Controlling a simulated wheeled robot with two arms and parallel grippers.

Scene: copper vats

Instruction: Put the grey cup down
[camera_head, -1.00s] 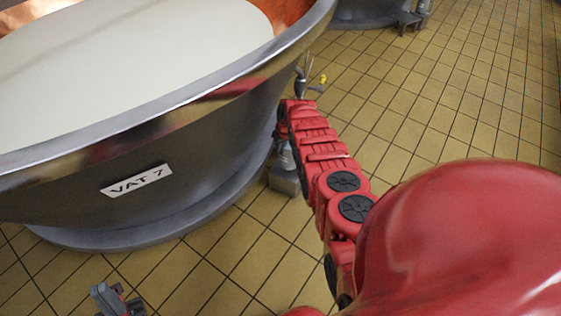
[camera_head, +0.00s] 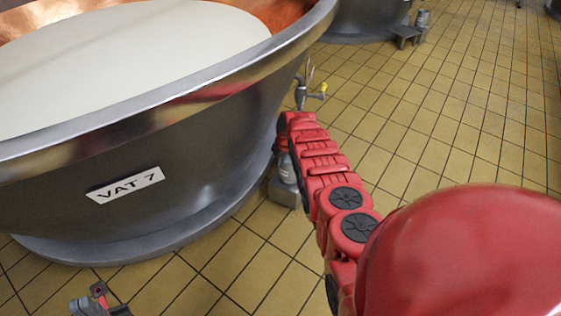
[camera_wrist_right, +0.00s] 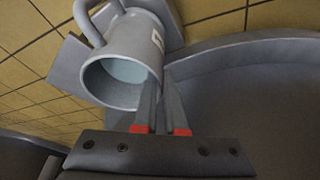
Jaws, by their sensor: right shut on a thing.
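The grey cup (camera_wrist_right: 122,78) shows in the wrist view with its handle at the upper left, a white label on its side and a pale inside. My right gripper (camera_wrist_right: 160,95) is shut on the cup's wall beside the rim. In the head view the cup (camera_head: 286,168) is partly hidden behind my right arm, low beside the vat. It appears over a grey block (camera_head: 283,194); I cannot tell for sure whether it touches it. My left gripper (camera_head: 98,303) is at the bottom left, cut off by the frame, its opening unclear.
The big steel vat (camera_head: 200,165) marked VAT 7 stands left of my right arm. A tap (camera_head: 305,93) with a yellow end sticks out near the cup. Another vat (camera_head: 360,22) with a small stand (camera_head: 404,36) is behind. The tiled floor (camera_head: 450,110) on the right is clear.

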